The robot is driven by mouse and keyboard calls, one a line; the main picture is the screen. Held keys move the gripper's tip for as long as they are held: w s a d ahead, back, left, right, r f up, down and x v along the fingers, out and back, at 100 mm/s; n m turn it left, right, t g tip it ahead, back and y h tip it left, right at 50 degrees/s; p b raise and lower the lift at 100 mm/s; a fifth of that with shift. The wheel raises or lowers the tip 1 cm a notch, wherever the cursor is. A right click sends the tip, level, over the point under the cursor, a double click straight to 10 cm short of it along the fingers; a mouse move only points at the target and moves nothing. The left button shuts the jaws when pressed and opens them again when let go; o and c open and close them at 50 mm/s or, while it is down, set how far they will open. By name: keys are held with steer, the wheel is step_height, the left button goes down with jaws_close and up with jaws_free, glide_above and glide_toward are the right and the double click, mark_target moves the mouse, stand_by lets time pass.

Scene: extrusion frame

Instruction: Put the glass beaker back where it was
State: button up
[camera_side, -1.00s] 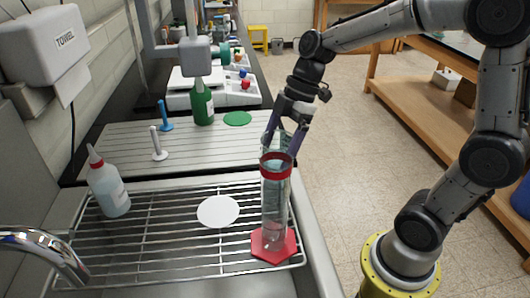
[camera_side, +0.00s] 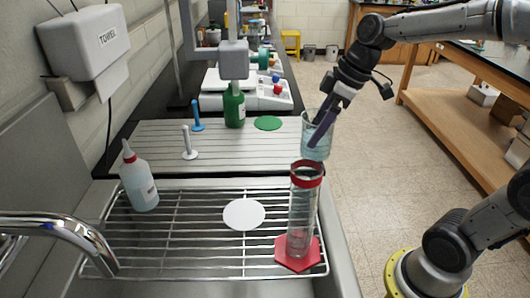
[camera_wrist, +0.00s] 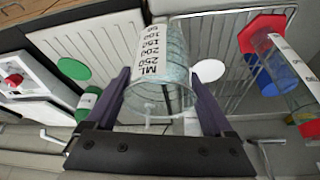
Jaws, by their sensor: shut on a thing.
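The clear glass beaker (camera_side: 314,146) is held in the air by my gripper (camera_side: 323,133), above and behind the tall glass cylinder in the side view. In the wrist view the beaker (camera_wrist: 165,75), with printed volume marks, sits between my two purple fingers (camera_wrist: 163,98). A white disc (camera_side: 243,214) lies bare on the wire rack. A green disc (camera_side: 269,123) lies bare on the ribbed board, right of the green bottle (camera_side: 234,106). The lower beaker edge appears near the cylinder top in the side view; I cannot tell the gap.
The tall cylinder (camera_side: 302,215) with red collar and red hexagonal base (camera_side: 298,254) stands on the rack's (camera_side: 190,262) right side. A wash bottle (camera_side: 139,178) stands at the rack's left. Two small pegs (camera_side: 189,143) stand on the ribbed board (camera_side: 260,154). A faucet (camera_side: 60,228) is at front left.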

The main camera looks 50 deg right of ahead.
mark_target(304, 114)
steer(key=r, duration=0.1)
steer(key=w+r+m, duration=0.1)
steer(key=r, duration=0.1)
steer(key=w+r+m, duration=0.1)
steer(key=r, duration=0.1)
steer(key=shift+a+r+h, duration=0.1)
steer(key=shift+r+h, duration=0.15)
steer(key=shift+h, duration=0.05)
steer(key=shift+w+f, duration=2.1)
steer(key=shift+w, duration=0.2)
steer(key=shift+w+f, duration=2.1)
steer(key=shift+w, duration=0.25)
steer(key=shift+w+f, duration=2.1)
steer(key=shift+w, duration=0.2)
steer(key=shift+f, duration=0.15)
steer(key=o, duration=1.3)
